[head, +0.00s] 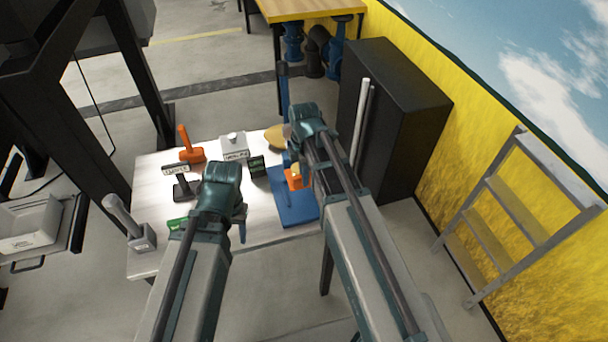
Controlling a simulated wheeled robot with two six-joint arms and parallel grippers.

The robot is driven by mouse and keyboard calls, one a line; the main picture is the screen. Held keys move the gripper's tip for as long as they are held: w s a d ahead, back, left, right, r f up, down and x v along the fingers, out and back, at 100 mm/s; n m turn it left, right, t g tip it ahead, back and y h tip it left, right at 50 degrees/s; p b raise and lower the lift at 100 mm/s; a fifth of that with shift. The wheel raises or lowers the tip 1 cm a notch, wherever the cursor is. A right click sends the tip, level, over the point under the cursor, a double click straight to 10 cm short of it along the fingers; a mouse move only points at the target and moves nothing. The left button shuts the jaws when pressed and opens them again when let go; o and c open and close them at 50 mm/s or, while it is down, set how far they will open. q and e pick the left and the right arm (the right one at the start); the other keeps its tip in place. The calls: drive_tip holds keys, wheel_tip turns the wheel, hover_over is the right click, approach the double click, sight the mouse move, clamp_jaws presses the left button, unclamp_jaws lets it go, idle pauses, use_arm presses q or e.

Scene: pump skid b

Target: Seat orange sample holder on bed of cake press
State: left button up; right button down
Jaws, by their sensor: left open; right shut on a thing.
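The orange sample holder (293,181) shows as a small orange block beside my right forearm, over the blue cake press (298,213) on the table. My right gripper (298,160) is shut on it, with the fingertips mostly hidden by my own wrist. The press has a flat blue base and a tall blue upright. I cannot tell whether the holder touches the bed, which is largely covered by my arm. My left gripper (242,222) is open and empty above the table, left of the press.
An orange handled tool (190,152), a black handled piece (185,187), a grey handled block (142,237), a white labelled box (234,147) and a dark green box (257,167) stand on the white table (152,168). A black cabinet (400,110) stands behind right; a ladder (510,215) is far right.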

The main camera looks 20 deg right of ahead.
use_arm(q)
drive_tip(key=shift+f+b, duration=2.15)
drive_tip(key=shift+f, duration=0.4)
use_arm(e)
drive_tip(key=shift+f, duration=2.55)
use_arm(q)
drive_tip(key=shift+f+b, duration=1.1)
use_arm(e)
drive_tip(key=shift+f, duration=1.1)
drive_tip(key=c, duration=0.7)
unclamp_jaws()
drive_tip(key=shift+c, duration=0.2)
drive_tip(key=c, duration=0.3)
use_arm(q)
drive_tip(key=shift+r, duration=0.15)
use_arm(e)
drive_tip(key=shift+r, duration=0.15)
drive_tip(key=shift+r+p, duration=3.45)
drive_tip(key=shift+p, duration=0.15)
use_arm(q)
wheel_tip(320, 180, up, 7)
